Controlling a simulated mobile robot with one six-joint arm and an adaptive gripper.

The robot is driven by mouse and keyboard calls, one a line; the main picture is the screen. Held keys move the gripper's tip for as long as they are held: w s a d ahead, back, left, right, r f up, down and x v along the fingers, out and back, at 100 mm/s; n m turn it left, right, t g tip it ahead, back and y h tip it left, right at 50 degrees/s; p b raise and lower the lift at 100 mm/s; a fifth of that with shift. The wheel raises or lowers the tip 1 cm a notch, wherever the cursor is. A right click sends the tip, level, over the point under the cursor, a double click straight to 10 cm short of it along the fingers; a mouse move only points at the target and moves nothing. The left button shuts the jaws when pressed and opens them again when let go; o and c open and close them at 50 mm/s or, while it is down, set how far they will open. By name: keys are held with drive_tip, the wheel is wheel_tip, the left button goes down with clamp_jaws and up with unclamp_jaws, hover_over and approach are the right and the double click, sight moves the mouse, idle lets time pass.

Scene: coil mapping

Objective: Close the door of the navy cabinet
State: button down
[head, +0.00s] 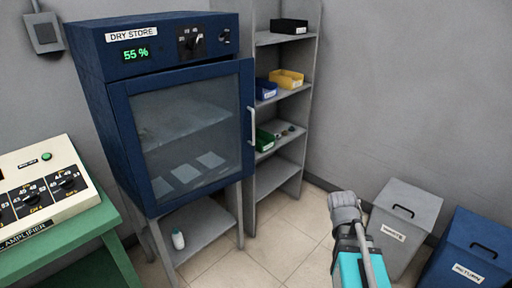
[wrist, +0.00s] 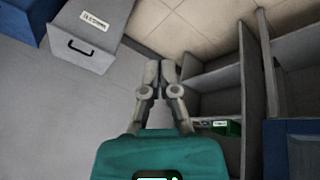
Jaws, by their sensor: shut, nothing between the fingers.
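The navy cabinet (head: 122,130), labelled DRY STORE, stands on a grey stand in the head view. Its glass door (head: 196,128) has a navy frame and a pale upright handle (head: 252,126) on the right. The door stands slightly ajar, its handle side out past the cabinet's front. A navy part of the cabinet (wrist: 283,150) shows at the right edge of the wrist view. My gripper (wrist: 159,66) is shut and empty in the wrist view, apart from the cabinet. In the head view my arm is at the lower right, away from the handle; the fingertips are not clear there.
A grey shelf unit (head: 285,105) with small bins stands right of the cabinet. A grey bin (head: 400,222) and a blue bin (head: 473,250) stand at the right. A green bench (head: 75,240) with an amplifier (head: 45,185) is at the left. Tiled floor (head: 290,240) lies clear between.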

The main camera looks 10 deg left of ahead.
drive_tip(key=w+a+r+n+t+b, duration=0.1)
drive_tip(key=w+r+n+t, duration=0.4)
drive_tip(key=w, duration=0.6)
drive_tip(key=w+a+r+n+t+b, duration=0.1)
drive_tip(key=w+r+n+t+b, duration=0.15)
drive_tip(key=w+r+t, duration=0.6)
drive_tip(key=w+a+r+n+y, duration=0.2)
drive_tip(key=w+a+n+y, duration=0.3)
drive_tip(key=a+n+y, duration=0.5)
drive_tip(key=s+a+f+n+g+y+b, duration=0.1)
drive_tip(key=s+a+f+n+g+y, duration=0.1)
drive_tip(key=a+n+g+y, duration=0.4)
drive_tip(key=shift+a+f+n+g+y+b, duration=0.4)
drive_tip(key=shift+a+f+n, duration=0.45)
drive_tip(key=shift+n, duration=1.5)
drive_tip(key=shift+w, duration=0.15)
drive_tip(key=x, duration=1.4)
